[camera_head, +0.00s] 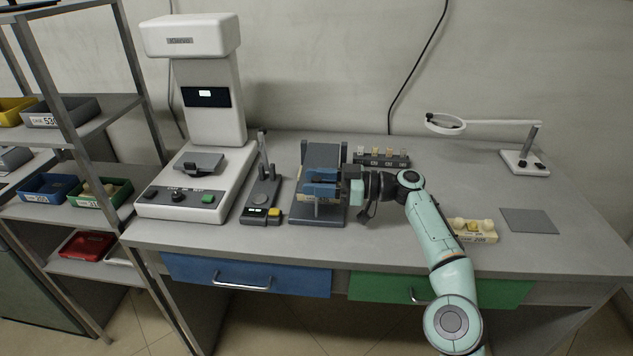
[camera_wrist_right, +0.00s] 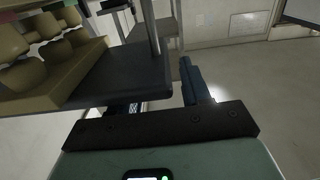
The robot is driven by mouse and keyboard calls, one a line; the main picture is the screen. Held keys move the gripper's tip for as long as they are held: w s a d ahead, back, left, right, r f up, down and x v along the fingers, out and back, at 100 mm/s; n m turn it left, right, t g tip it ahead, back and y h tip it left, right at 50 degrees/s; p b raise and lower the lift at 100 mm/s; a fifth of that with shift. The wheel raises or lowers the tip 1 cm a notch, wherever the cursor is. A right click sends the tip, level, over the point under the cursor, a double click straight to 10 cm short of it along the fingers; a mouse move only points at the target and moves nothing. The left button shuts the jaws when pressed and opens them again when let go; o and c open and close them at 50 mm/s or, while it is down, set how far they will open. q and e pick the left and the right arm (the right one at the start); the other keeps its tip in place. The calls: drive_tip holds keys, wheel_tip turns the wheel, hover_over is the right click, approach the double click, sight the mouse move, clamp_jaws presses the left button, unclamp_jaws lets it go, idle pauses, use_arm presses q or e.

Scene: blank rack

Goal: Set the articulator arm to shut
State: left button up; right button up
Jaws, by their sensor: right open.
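The articulator (camera_head: 318,219) stands on the bench left of centre, with a dark grey base and an upright grey part (camera_head: 322,154) at its back. A cream tooth cast is partly visible on it, and it also shows large in the right wrist view (camera_wrist_right: 72,62) next to a dark plate (camera_wrist_right: 125,75). My right gripper (camera_head: 322,190) reaches in from the right, open, with its fingers at the articulator's front. It hides part of the casts and hinge, so I cannot tell whether the fingers touch the arm. My left gripper is not in view.
A tall white machine (camera_head: 205,100) and a small device with a post (camera_head: 262,190) stand to the left. A rack of small samples (camera_head: 381,158) is behind, a tray of casts (camera_head: 474,237) to the right. A magnifier lamp (camera_head: 525,160) and grey mat (camera_head: 528,220) are far right.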

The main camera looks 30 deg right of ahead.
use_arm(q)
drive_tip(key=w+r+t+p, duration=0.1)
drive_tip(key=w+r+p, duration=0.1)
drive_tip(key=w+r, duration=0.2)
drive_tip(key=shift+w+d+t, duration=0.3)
use_arm(e)
drive_tip(key=v, duration=1.3)
drive_tip(key=shift+s, duration=0.15)
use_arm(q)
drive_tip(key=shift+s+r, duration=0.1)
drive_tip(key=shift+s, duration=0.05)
use_arm(e)
drive_tip(key=shift+d+f, duration=0.1)
